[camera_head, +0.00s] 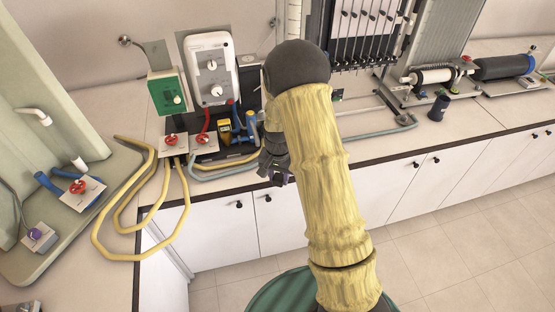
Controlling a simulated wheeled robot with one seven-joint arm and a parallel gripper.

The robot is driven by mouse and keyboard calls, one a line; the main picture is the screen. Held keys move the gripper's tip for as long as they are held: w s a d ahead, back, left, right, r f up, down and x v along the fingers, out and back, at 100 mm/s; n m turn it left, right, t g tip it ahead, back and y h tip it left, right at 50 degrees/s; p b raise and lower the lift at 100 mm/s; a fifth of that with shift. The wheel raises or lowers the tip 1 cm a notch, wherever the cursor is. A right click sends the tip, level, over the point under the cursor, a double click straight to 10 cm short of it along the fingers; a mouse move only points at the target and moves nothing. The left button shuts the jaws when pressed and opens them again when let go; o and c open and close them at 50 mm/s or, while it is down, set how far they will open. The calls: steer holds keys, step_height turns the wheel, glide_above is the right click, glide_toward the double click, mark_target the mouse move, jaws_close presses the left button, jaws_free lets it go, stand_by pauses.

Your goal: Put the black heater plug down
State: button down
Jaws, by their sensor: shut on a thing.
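My gripper (279,178) is small and dark in the head view. It hangs at the front edge of the bench, just left of my yellow-sleeved arm, which hides part of it. It is shut on a small dark thing, taken as the black heater plug. The plug's outline blends with the dark fingers, so its shape and tilt cannot be made out. The bench top (222,180) lies behind and to the left of the gripper.
Yellow hoses (125,257) loop over the bench's left corner. Red-handled valves (172,141), a green box (166,92) and a white control unit (211,68) crowd the left. A manometer board (362,35) stands behind my arm. A dark cup (438,108) stands right, near clear bench.

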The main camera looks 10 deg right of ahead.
steer(key=s+f+n+b, duration=0.3)
steer(key=f+n, duration=0.3)
steer(key=f, duration=0.6)
steer(key=shift+s+f, duration=0.25)
steer(key=shift+f, duration=0.15)
steer(key=shift+a, duration=0.15)
